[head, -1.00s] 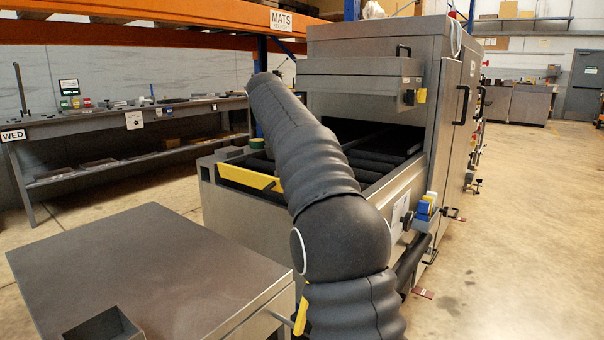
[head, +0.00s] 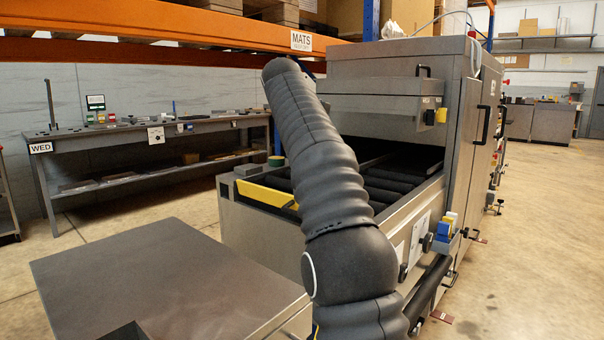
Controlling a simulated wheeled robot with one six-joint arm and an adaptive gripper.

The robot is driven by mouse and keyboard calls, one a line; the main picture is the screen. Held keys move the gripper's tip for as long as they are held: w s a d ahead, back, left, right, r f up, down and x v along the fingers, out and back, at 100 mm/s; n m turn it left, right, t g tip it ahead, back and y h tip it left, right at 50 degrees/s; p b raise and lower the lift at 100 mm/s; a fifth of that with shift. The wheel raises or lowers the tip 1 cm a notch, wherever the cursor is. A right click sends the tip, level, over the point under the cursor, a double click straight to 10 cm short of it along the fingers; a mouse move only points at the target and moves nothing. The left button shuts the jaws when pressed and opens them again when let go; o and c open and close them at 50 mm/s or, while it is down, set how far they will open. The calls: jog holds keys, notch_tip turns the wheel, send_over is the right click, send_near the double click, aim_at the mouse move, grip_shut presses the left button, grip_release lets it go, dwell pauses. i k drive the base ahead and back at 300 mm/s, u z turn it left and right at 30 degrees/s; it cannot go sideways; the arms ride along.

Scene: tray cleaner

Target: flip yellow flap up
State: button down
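The yellow flap (head: 264,195) is a long strip across the near end of the tray cleaner's roller bed (head: 400,219), slanting down to the right. Its right end is close to the outline of my arm, which covers part of the bed. My grey-sleeved arm rises through the middle of the head view and leans up to the left. My gripper does not show, so its fingers and its distance from the flap cannot be seen.
A flat grey metal table (head: 165,275) stands in front at the left. The hooded machine body (head: 400,70) rises behind the rollers. A workbench (head: 150,140) stands along the back wall. Open floor (head: 545,230) lies to the right.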

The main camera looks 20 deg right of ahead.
aim_at(286, 201)
jog(key=k, duration=1)
